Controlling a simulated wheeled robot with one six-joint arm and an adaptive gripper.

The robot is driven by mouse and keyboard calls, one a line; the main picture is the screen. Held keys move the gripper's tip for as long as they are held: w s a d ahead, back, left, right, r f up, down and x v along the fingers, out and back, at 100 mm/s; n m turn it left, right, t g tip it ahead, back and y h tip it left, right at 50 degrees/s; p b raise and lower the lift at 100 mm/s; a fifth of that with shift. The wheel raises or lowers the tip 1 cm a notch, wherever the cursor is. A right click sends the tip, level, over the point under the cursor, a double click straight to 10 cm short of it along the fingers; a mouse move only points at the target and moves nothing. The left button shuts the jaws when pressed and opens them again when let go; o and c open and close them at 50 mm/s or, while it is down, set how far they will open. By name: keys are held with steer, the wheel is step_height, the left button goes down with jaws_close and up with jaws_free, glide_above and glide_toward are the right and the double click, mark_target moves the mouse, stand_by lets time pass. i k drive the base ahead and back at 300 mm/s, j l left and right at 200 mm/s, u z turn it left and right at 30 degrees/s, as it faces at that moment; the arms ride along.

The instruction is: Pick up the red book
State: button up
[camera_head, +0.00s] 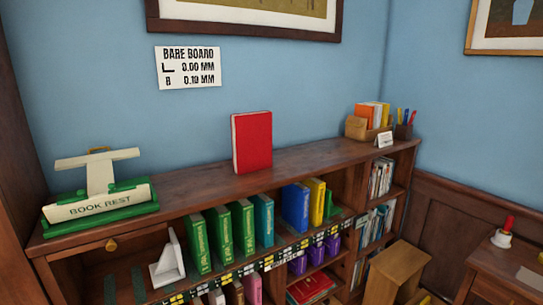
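The red book (253,142) stands upright on the top of the wood bookcase, near its middle.
A green and cream book rest (100,205) stands on the bookcase top (190,190) at left. A box of books (368,119) and a pen holder stand at right. A wooden stool (397,268) stands in front at right.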

mark_target(252, 131)
steer(key=i+l, duration=0.15)
steer(key=l, duration=0.2)
steer(key=i+l, duration=0.2)
steer(key=l, duration=0.15)
steer(key=i+l, duration=0.15)
steer(key=l, duration=0.15)
steer(key=i+l, duration=0.15)
steer(key=l, duration=0.2)
steer(key=i+l, duration=0.2)
steer(key=l, duration=0.15)
steer(key=i+l+u, duration=0.1)
steer(key=l, duration=0.2)
steer(key=i, duration=0.05)
